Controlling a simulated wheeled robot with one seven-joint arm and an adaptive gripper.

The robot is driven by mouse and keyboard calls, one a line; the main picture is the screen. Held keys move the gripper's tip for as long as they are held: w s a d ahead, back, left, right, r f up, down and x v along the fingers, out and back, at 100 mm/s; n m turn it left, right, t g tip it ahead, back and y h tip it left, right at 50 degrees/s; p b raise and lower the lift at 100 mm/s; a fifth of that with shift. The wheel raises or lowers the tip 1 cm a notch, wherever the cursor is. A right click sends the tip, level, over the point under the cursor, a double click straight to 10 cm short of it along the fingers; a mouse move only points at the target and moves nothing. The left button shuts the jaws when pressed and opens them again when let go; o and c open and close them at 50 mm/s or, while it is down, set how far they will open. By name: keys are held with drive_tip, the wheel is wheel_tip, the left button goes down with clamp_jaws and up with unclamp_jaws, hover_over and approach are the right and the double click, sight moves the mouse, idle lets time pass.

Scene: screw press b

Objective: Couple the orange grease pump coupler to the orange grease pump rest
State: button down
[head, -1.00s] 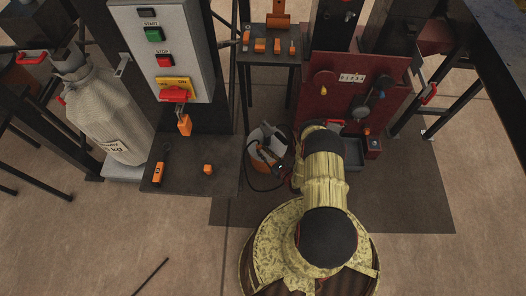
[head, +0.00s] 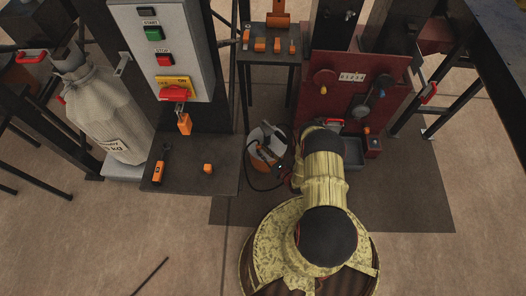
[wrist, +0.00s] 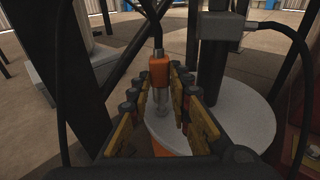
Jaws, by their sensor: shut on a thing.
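The orange grease pump coupler (wrist: 159,70) is between the fingers of my gripper (wrist: 163,82), which is shut on it. A black hose runs up from it, and a pale metal end points down between the fingers. The grease pump is an orange bucket (head: 262,163) with a grey lid, left of my arm in the head view. The lid (wrist: 245,118) is close below and right of the gripper in the wrist view. My arm hides most of the gripper in the head view.
A dark pump column (wrist: 213,60) rises from the lid, just right of the gripper. A red machine (head: 350,95) stands behind my arm. A dark bench (head: 195,180) with small orange items is at left. A dark post (wrist: 80,70) stands left in the wrist view.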

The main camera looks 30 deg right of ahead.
drive_tip(key=shift+f, duration=0.95)
drive_tip(key=c, duration=1.6)
unclamp_jaws()
drive_tip(key=shift+o, duration=0.2)
drive_tip(key=shift+s, duration=0.1)
drive_tip(key=shift+s+d+r, duration=0.1)
drive_tip(key=shift+s+d, duration=0.05)
drive_tip(key=shift+s, duration=0.55)
drive_tip(key=shift+s+d+r, duration=0.1)
drive_tip(key=shift+s, duration=0.55)
drive_tip(key=shift+s, duration=0.1)
